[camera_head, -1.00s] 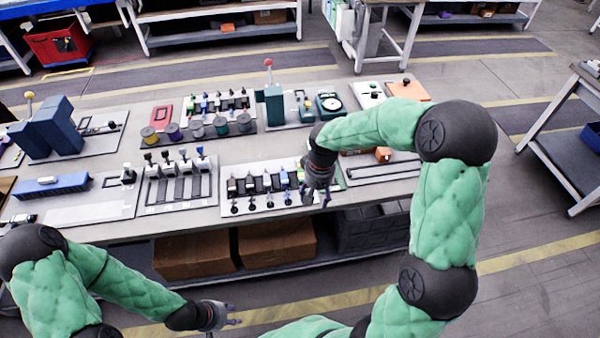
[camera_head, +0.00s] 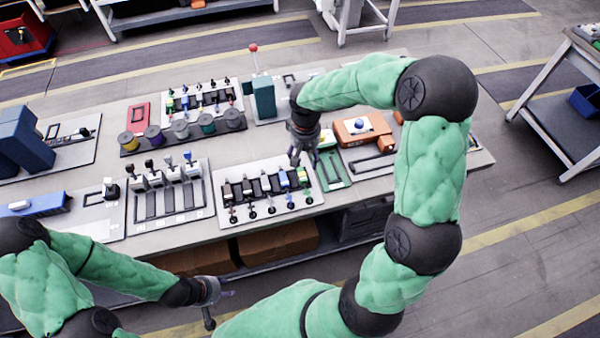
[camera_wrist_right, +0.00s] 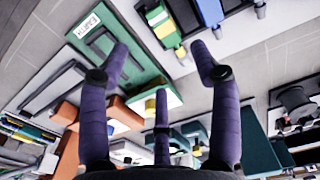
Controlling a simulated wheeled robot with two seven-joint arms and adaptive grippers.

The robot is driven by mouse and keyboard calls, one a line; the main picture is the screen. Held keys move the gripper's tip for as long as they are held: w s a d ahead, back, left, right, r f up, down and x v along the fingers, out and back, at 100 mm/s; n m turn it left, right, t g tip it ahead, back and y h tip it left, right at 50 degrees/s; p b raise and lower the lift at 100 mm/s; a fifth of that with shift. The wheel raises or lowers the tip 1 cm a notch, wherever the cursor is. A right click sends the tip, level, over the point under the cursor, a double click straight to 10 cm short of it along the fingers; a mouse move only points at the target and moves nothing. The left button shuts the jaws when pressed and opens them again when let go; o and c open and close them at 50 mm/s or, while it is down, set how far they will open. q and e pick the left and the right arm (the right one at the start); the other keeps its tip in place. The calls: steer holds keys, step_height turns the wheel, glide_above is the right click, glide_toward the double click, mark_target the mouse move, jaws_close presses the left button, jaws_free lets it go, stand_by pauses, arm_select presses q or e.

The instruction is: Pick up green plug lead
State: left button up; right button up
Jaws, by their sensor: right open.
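My right gripper (camera_head: 305,160) is open and empty above the back right end of the white lead rack (camera_head: 222,186). The rack holds a row of plug leads in black slots. The green plug lead (camera_head: 302,176) is at the row's right end, beside a blue lead (camera_head: 284,180). In the right wrist view the fingers of my right gripper (camera_wrist_right: 160,62) are spread, and the green lead (camera_wrist_right: 167,36) with a yellow part shows beyond and between their tips, apart from them. My left gripper (camera_head: 218,293) is away in front of the bench; its fingers are too small to judge.
A green panel (camera_head: 333,180) lies right of the rack; it shows an "EARTH" label in the wrist view (camera_wrist_right: 90,24). An orange device (camera_head: 362,128) is farther right. Spools (camera_head: 180,129) and a teal post (camera_head: 263,98) stand behind. The floor before the bench is clear.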

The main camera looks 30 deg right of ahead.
mark_target(304, 172)
step_height(304, 172, down, 3)
steer(key=shift+w+f+b, duration=0.1)
steer(key=shift+f+b, duration=0.1)
steer(key=shift+b, duration=0.15)
steer(key=shift+a+f, duration=0.1)
steer(key=shift+f, duration=0.4)
step_height(304, 172, down, 4)
steer(key=shift+b, duration=1)
steer(key=c, duration=1.2)
